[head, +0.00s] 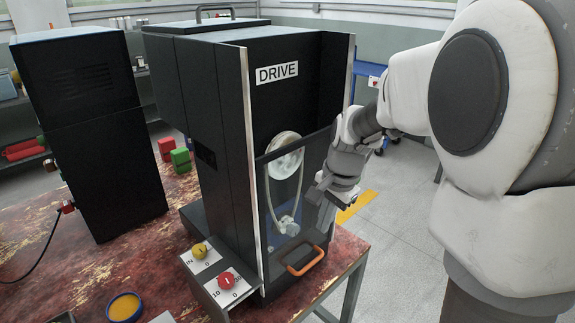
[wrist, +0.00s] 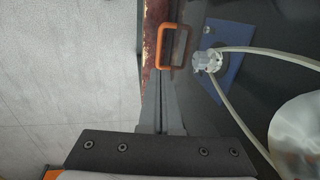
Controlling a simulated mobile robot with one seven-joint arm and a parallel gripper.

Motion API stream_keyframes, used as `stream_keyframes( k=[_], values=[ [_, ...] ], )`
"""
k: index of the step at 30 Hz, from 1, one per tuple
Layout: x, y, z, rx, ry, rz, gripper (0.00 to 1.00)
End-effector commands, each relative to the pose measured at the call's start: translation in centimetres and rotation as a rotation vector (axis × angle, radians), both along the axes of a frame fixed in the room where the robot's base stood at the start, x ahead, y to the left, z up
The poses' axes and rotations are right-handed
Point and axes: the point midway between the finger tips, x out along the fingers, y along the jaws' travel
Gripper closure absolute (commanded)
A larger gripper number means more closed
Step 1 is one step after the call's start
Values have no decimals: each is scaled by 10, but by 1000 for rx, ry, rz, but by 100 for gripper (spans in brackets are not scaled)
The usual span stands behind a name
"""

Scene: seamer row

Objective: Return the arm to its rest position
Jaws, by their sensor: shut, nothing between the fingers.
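My arm reaches in from the right in the head view, and my gripper (head: 321,194) points down beside the front of the black machine marked DRIVE (head: 212,110). In the wrist view my gripper (wrist: 162,100) is shut, its two grey fingers together with nothing between them. An orange handle (head: 304,261) is on the lower front of the machine, below the gripper and apart from it. The orange handle also shows ahead of the fingertips in the wrist view (wrist: 173,28).
Behind the clear front panel are a pulley (head: 285,150) and a pale belt (head: 270,200). A control box (head: 217,276) with yellow and red knobs stands at the front left of the machine. A black cabinet (head: 85,120) stands further left. Grey floor (head: 400,210) is open on the right.

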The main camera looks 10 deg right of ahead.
Motion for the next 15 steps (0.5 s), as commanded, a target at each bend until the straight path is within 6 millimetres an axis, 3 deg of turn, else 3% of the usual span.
stream_keyframes(
  k=[5,15],
  values=[
    [-17,3,28,-24,-42,80,100],
    [-96,12,107,-156,-197,427,100]
  ],
)
